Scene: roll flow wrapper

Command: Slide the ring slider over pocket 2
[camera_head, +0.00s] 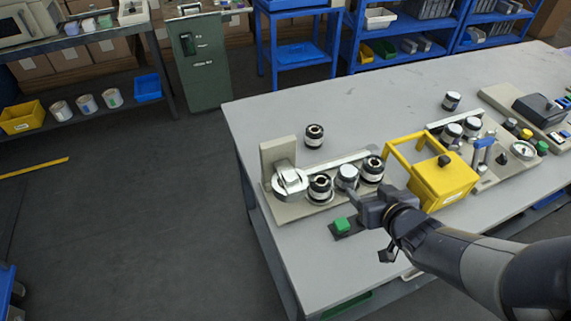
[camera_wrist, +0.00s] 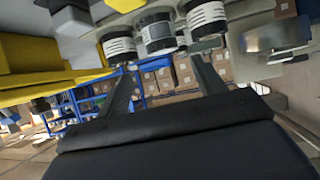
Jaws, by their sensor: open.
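A beige fixture (camera_head: 307,213) stands on the table with an upright plate and a rail behind it. A silver ring-shaped part (camera_head: 290,181), probably the ring slider, sits at its left end. Several dark and silver cylinders (camera_head: 320,190) stand in a row to its right. I cannot tell which position is pocket 2. My gripper (camera_head: 352,197) is just in front of the row, toward its right part. The wrist view looks upside down; my gripper (camera_wrist: 165,78) is open there with nothing between its fingers. Cylinders (camera_wrist: 158,34) show beyond the fingertips, and silver metal (camera_wrist: 268,38) shows at the right.
A green button block (camera_head: 342,224) lies in front of the fixture, close to my gripper. A yellow guard (camera_head: 447,182) stands to the right. A loose cylinder (camera_head: 314,137) stands behind the rail. The table's (camera_head: 262,116) back left is clear.

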